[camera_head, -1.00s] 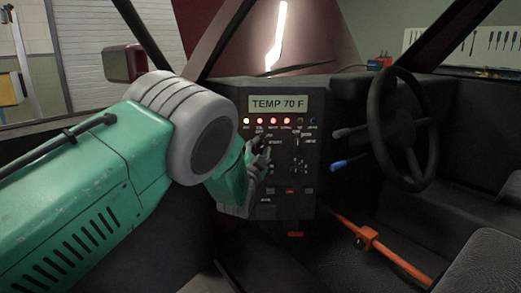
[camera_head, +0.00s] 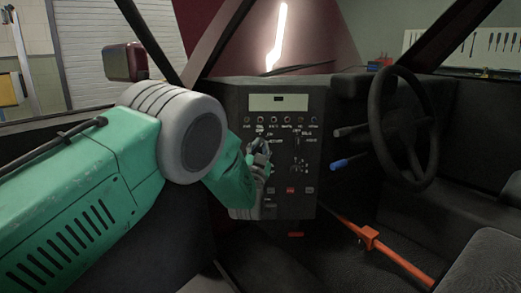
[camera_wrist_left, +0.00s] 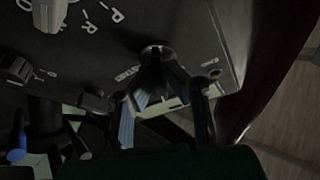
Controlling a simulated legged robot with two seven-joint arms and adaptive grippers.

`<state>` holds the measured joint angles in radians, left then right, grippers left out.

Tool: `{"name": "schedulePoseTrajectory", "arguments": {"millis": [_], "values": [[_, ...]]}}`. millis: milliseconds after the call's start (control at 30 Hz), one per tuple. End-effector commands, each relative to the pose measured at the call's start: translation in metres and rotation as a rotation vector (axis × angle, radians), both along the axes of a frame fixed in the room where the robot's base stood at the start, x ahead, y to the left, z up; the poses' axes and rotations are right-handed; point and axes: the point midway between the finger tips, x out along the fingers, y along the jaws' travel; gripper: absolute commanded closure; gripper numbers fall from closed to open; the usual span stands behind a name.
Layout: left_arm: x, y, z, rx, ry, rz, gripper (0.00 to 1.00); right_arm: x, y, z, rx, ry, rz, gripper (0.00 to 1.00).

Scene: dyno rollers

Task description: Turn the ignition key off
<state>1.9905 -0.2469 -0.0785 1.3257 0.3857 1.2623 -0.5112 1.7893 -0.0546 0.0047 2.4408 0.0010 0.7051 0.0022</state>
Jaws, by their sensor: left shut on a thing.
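The dark control panel (camera_head: 290,220) stands in the middle of the head view, with a display (camera_head: 278,102) that reads no temperature and a row of unlit indicator lights. My left gripper (camera_head: 262,148) is at the panel's left part, below the row of lights. In the left wrist view my left gripper (camera_wrist_left: 155,65) has its fingertips closed together at a round ignition key switch (camera_wrist_left: 155,50). It is shut on the key there, and the fingers hide most of the key. My right gripper is not in view.
A steering wheel (camera_head: 403,125) stands to the right of the panel, with a blue-tipped lever (camera_head: 339,165) beside it. An orange bar (camera_head: 370,240) runs across the floor area. Other knobs (camera_wrist_left: 18,69) sit near the gripper on the panel.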

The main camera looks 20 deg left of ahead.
Motion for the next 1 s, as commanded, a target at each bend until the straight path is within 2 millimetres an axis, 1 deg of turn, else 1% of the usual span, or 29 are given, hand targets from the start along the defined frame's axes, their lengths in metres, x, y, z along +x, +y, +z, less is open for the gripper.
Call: {"name": "schedulePoseTrajectory", "arguments": {"millis": [33, 300, 500, 733, 1000], "values": [[-0.0006, -0.0015, -0.0052, -0.041, -0.005, -0.002, 1.00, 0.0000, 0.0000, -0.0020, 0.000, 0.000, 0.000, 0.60], [-0.0008, -0.0014, -0.0058, -0.237, -0.063, -0.002, 1.00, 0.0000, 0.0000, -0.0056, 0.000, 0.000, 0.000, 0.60], [-0.0009, -0.0017, -0.0060, -0.336, -0.092, -0.001, 1.00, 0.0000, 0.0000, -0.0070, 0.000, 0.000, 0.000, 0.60], [-0.0011, -0.0015, -0.0065, -0.395, -0.108, -0.001, 1.00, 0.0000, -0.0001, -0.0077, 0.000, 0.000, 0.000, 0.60], [-0.0012, -0.0016, -0.0070, -0.409, -0.112, -0.001, 1.00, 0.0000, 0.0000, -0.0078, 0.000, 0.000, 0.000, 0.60]]}}
